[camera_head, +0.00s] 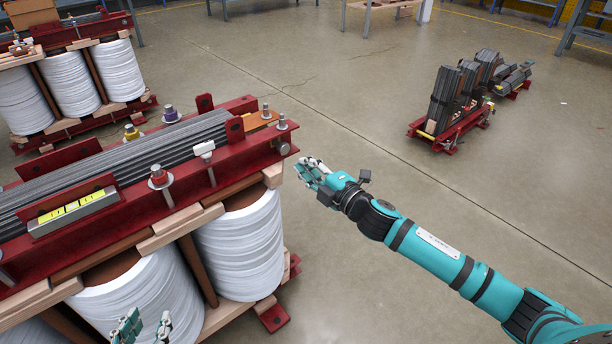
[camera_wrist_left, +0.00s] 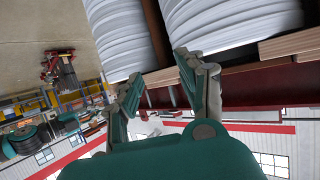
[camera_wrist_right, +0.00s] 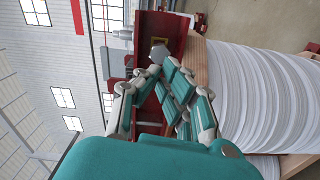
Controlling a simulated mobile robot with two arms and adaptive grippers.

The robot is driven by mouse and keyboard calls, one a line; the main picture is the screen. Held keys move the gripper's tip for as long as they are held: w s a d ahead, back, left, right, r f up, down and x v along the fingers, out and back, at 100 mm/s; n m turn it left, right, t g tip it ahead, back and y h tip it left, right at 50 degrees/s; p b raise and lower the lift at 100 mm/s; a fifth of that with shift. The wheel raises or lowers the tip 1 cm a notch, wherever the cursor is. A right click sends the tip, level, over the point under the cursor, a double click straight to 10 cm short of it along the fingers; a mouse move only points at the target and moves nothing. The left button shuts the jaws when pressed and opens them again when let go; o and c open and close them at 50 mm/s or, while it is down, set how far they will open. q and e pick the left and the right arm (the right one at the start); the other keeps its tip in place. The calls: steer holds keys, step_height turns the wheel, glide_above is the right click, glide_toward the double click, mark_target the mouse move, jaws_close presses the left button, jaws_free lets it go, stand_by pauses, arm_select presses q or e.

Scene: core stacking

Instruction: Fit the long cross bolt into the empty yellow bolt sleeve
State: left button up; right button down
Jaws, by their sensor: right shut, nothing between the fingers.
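A yellow collar (camera_head: 132,133) with a dark top sits on the far red beam of the core; I cannot tell whether it is the empty sleeve. A grey hexagonal bolt head (camera_wrist_right: 158,54) shows at the red beam's end in the right wrist view; I cannot tell whether it is the long cross bolt. My right gripper (camera_head: 308,170) is shut and empty, just right of the beam end; its fingertips show beside the bolt head in the right wrist view (camera_wrist_right: 165,75). My left gripper (camera_head: 142,325) is open and empty, low before the white coils; it also shows in the left wrist view (camera_wrist_left: 168,72).
The red clamp beam (camera_head: 240,150) carries upright bolts (camera_head: 159,177) and a white-headed rod (camera_head: 204,150). White coils (camera_head: 240,245) stand below. Another core (camera_head: 65,85) stands at the back left. A red stand with dark plates (camera_head: 455,105) is at the back right. The middle floor is clear.

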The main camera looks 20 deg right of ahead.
mark_target(285, 150)
steer(key=x, duration=0.4)
steer(key=shift+b, duration=0.3)
arm_select(q)
steer(key=shift+w+d+r+t+h, duration=0.2)
steer(key=shift+w+r+t, duration=0.1)
steer(key=shift+r+t, duration=0.25)
steer(key=shift+w+d+r+t+h, duration=0.15)
steer(key=shift+w+r+t, duration=0.2)
steer(key=shift+r, duration=0.35)
steer(key=shift+w+d+r+t+h, duration=0.1)
steer(key=shift+w+d+r+t, duration=0.2)
steer(key=shift+r, duration=0.35)
arm_select(e)
steer(key=shift+x, duration=0.8)
arm_select(q)
steer(key=shift+a, duration=0.1)
